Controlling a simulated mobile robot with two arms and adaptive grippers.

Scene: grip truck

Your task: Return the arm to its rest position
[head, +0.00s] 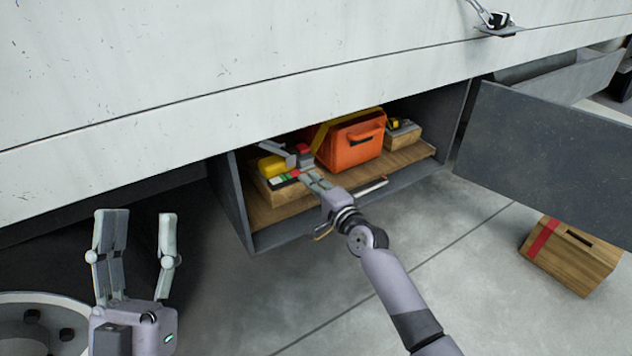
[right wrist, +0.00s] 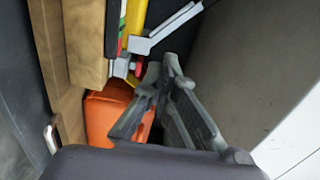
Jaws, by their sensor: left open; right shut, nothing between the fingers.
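My right arm reaches in from the lower right of the head view, and its gripper (head: 290,158) is inside the open truck compartment (head: 243,215), above a wooden box of tools (head: 262,187). In the right wrist view its fingers (right wrist: 168,65) are shut with nothing between them. An orange case (head: 350,145) stands just right of the gripper; it also shows in the wrist view (right wrist: 103,115). My left gripper (head: 139,214) is open and empty at the lower left, in front of the truck, fingers pointing up.
The compartment's grey door (head: 545,155) stands open at the right. A wooden box with a red stripe (head: 570,256) sits on the floor below it. A smaller wooden box (head: 403,137) is right of the orange case. A wheel (head: 40,325) is at lower left. The concrete floor ahead is clear.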

